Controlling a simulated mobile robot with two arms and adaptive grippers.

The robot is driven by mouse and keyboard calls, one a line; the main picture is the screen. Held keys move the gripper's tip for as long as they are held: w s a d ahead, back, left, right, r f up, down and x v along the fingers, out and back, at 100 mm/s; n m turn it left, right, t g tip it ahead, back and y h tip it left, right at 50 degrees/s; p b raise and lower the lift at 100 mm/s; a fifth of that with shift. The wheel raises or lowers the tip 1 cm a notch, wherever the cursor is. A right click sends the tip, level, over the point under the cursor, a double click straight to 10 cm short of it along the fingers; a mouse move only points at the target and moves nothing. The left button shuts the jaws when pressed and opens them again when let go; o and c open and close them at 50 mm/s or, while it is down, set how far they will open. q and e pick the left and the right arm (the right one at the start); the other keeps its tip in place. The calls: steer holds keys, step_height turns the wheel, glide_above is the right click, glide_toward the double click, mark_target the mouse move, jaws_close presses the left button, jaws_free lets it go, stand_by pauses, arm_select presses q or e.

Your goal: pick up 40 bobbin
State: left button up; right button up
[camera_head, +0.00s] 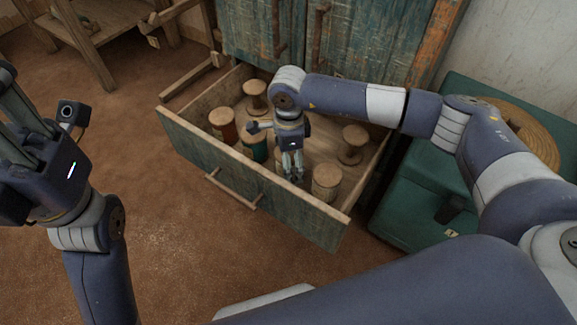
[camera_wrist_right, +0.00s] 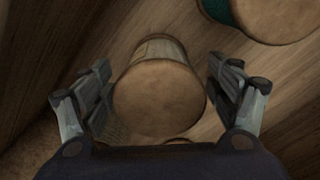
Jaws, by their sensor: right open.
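Several wooden bobbins stand in the open drawer (camera_head: 270,175). A bobbin with a round tan top and pale side (camera_wrist_right: 160,97) stands between the fingers of my right gripper (camera_wrist_right: 167,85) in the right wrist view, with gaps on both sides. In the head view that gripper (camera_head: 293,174) points down into the drawer, beside a pale bobbin (camera_head: 327,182). I cannot tell whether this is the same bobbin, and I read no number 40. My left gripper (camera_head: 18,105) is raised at the left edge, away from the drawer; its jaw opening is unclear.
Bobbins with green (camera_head: 254,147) and orange-red (camera_head: 223,127) thread stand left of my right gripper. Bare spools stand at the back (camera_head: 255,97) and right (camera_head: 352,145). The drawer walls surround them. A green case (camera_head: 400,205) lies right; the floor at left is clear.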

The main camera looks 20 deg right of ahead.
steer(key=shift+f, duration=0.65)
steer(key=shift+c, duration=0.6)
steer(key=c, duration=1.2)
steer(key=shift+r, duration=0.1)
